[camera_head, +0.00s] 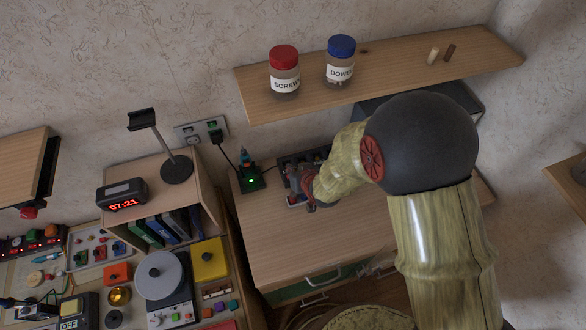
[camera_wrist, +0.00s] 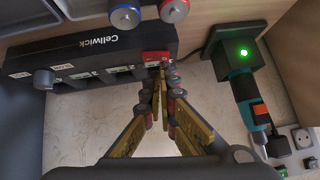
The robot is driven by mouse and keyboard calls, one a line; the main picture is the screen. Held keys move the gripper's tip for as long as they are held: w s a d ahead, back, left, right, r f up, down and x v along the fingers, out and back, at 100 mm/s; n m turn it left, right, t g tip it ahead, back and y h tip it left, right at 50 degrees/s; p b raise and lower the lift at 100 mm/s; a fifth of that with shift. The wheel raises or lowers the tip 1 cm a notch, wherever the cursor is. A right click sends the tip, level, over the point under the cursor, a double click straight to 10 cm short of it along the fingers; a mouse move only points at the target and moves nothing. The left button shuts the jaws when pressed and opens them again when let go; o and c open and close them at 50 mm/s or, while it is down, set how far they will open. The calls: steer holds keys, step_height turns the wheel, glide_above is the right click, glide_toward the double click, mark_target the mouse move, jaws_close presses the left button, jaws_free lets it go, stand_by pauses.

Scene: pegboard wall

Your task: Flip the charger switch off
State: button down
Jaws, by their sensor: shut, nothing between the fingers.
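The dark charger labelled Cellwick (camera_wrist: 70,52) fills the upper left of the wrist view, with its lettering upside down. It has a grey knob (camera_wrist: 44,78), a row of slots and a red switch (camera_wrist: 155,57) at its right end. In the head view the charger (camera_head: 290,161) is partly hidden by my gripper (camera_head: 302,187). In the wrist view my gripper (camera_wrist: 162,78) is shut and empty, its tips at or just by the red switch. I cannot tell whether they touch it or which way the switch is set.
A black dock (camera_head: 250,181) with a green light holds a teal tool (camera_wrist: 243,88) close beside the charger. Bare cabinet top (camera_head: 285,235) lies in front; a shelf (camera_head: 400,70) with jars overhangs behind.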

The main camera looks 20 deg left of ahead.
steer(key=shift+s+a+f+b, duration=0.2)
steer(key=shift+f+b, duration=0.3)
steer(key=shift+b, duration=0.25)
steer(key=shift+r, duration=0.15)
steer(key=shift+w+d, duration=0.15)
steer(key=shift+d, duration=0.05)
steer(key=shift+w+d, duration=0.4)
steer(key=shift+d, duration=0.15)
